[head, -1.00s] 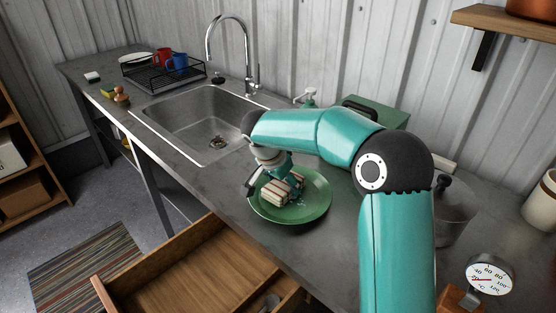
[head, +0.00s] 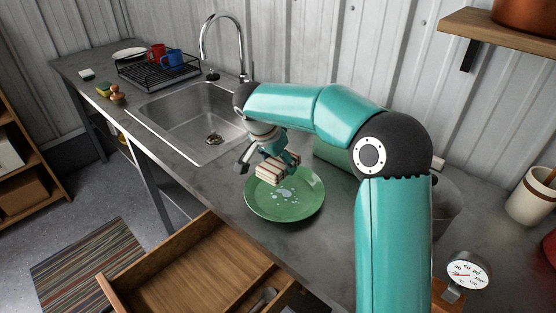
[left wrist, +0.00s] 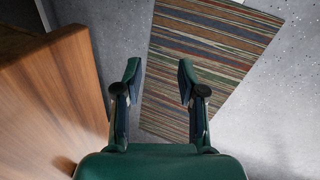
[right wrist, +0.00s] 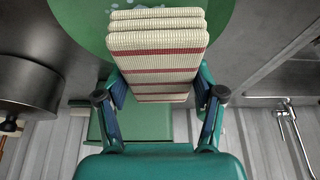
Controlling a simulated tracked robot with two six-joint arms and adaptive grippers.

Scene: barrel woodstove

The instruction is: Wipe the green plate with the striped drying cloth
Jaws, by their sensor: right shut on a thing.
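The green plate (head: 298,209) lies on the grey counter, with several whitish spots near its middle. The folded striped drying cloth (head: 277,172), cream with dark red stripes, is over the plate's far side. It looks raised, though I cannot tell the gap. My right gripper (head: 272,160) is shut on the cloth. In the right wrist view the cloth (right wrist: 155,62) sits between both fingers, with part of the plate (right wrist: 85,18) behind it. My left gripper (left wrist: 158,78) is open and empty in the left wrist view, above the floor, and is out of the head view.
The sink (head: 190,122) with its tall faucet (head: 240,50) is left of the plate. A black dish rack (head: 160,75) with mugs stands beyond. A wooden drawer (head: 190,275) is open below the counter. A green box (head: 335,152) and a dial thermometer (head: 467,274) are to the right.

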